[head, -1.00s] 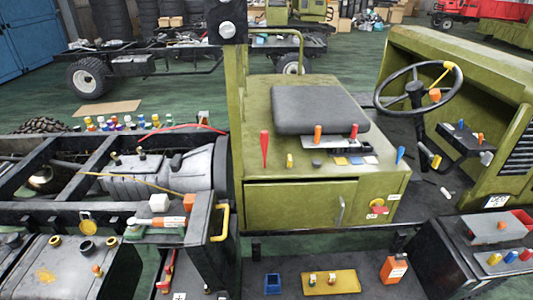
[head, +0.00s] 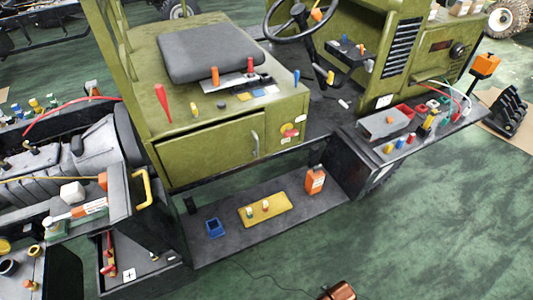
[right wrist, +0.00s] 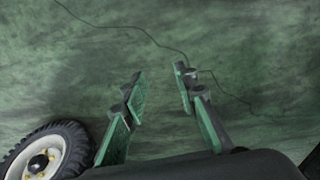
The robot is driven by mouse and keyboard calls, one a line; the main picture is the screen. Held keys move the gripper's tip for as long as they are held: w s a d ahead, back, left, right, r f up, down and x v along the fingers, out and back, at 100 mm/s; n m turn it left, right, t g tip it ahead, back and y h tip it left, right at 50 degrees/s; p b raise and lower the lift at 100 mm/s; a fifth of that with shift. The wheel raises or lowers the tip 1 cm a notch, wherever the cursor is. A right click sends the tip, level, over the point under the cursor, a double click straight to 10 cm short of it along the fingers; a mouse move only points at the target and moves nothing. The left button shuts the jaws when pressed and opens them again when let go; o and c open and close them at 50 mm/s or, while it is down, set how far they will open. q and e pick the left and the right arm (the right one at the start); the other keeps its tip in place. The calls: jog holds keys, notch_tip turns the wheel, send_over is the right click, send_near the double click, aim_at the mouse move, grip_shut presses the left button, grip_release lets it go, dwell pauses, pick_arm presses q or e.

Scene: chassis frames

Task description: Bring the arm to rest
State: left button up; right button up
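My right gripper (right wrist: 158,90) shows in the right wrist view. Its two green-and-dark fingers are spread apart and nothing is between them. It hangs above the bare green floor (right wrist: 230,50). A small copper-brown piece (head: 340,291) shows at the bottom edge of the head view; I cannot tell what it is. My left gripper is in neither current view.
An olive vehicle chassis fills the head view, with a grey seat (head: 205,50) and a steering wheel (head: 290,14). A low dark step (head: 228,248) holds a yellow tray (head: 278,211), a blue box (head: 214,228) and an orange bottle (head: 315,181). Open floor lies at lower right.

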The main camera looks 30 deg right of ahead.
jog(key=s+f+p, duration=0.2)
jog(key=s+f, duration=0.2)
jog(key=f, duration=0.8)
pick_arm(q)
jog(key=r+p, duration=0.1)
jog(key=w+r+p, duration=0.1)
jog(key=r, duration=0.1)
jog(key=w+r, duration=0.1)
jog(key=r, duration=0.1)
jog(key=shift+p, duration=0.4)
pick_arm(e)
jog(key=s+f, duration=0.7)
jog(key=s, duration=0.2)
jog(key=s+f+n+g, duration=0.1)
jog(key=s+f, duration=0.6)
jog(key=s, duration=0.3)
jog(key=shift+s+a+g, duration=0.3)
jog(key=shift+a, duration=0.05)
